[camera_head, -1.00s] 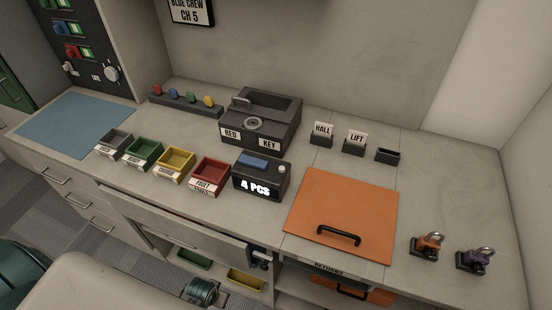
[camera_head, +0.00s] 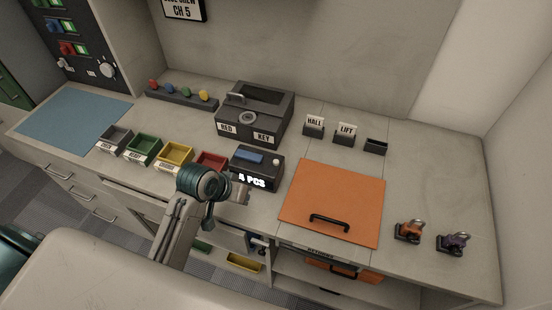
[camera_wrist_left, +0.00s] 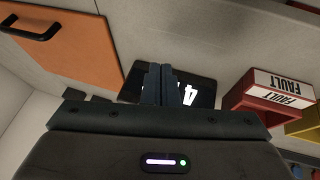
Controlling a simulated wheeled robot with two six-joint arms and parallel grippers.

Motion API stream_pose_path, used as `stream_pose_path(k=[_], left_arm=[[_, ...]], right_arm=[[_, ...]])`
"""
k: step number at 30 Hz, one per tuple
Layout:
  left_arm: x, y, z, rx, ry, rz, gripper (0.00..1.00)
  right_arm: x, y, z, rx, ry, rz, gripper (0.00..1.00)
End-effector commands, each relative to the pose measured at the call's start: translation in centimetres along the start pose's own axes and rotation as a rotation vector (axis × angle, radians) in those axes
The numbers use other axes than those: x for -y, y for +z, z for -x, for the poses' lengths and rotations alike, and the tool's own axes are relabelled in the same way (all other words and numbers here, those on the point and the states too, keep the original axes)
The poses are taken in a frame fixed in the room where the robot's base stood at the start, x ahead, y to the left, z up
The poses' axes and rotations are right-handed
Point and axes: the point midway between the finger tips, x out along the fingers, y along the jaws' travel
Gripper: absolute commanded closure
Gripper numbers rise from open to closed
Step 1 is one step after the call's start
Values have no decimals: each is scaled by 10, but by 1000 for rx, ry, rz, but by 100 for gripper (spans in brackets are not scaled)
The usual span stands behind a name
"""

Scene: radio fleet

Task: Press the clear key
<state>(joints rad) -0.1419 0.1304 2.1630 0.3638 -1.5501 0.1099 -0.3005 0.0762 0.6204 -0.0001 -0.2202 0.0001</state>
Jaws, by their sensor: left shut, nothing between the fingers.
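A black counter box (camera_head: 269,178) on the worktop has a lit display reading "4 PCS" (camera_head: 252,181). On its top are a blue pad (camera_head: 248,158) and a small white button (camera_head: 276,161); no label shows which is the clear key. My left gripper (camera_head: 243,192) is in front of the box's display side, small in the head view. In the left wrist view its fingers (camera_wrist_left: 165,84) are together and empty. They partly cover the black box (camera_wrist_left: 205,90) and its display. I cannot tell whether they touch it. My right gripper is not in view.
A red bin (camera_head: 210,160), labelled FAULT in the wrist view (camera_wrist_left: 283,90), stands left of the box, beside yellow, green and grey bins. An orange panel (camera_head: 335,195) with a black handle lies to the right. A black key box (camera_head: 255,112) stands behind.

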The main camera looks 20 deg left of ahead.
Motion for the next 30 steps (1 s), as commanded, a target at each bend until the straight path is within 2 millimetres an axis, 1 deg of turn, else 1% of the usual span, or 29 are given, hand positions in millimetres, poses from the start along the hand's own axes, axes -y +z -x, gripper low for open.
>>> stream_pose_path(k=[1, 2, 3, 6, 9, 12, 15, 17, 26, 30], left_arm=[[-9, -29, 6, -26, 41, 1, 100], [-15, -43, 9, -36, 69, 4, 100], [-23, -63, 15, -49, 108, 6, 100], [-42, -108, 31, -74, 198, 6, 100], [-58, -140, 46, -90, 267, 0, 100], [-67, -159, 58, -98, 310, -6, 100], [-72, -168, 63, -101, 332, -9, 100], [-73, -170, 64, -101, 336, -9, 100], [-73, -169, 64, -100, 336, -9, 100], [-72, -167, 60, -100, 336, -9, 100]], right_arm=[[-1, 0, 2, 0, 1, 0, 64], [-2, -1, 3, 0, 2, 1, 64], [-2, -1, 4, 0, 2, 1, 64], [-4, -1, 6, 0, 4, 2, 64], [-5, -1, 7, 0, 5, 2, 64], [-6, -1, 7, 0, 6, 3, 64], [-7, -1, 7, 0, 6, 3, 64], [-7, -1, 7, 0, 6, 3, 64], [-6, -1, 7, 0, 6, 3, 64], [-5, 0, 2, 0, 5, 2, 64]])
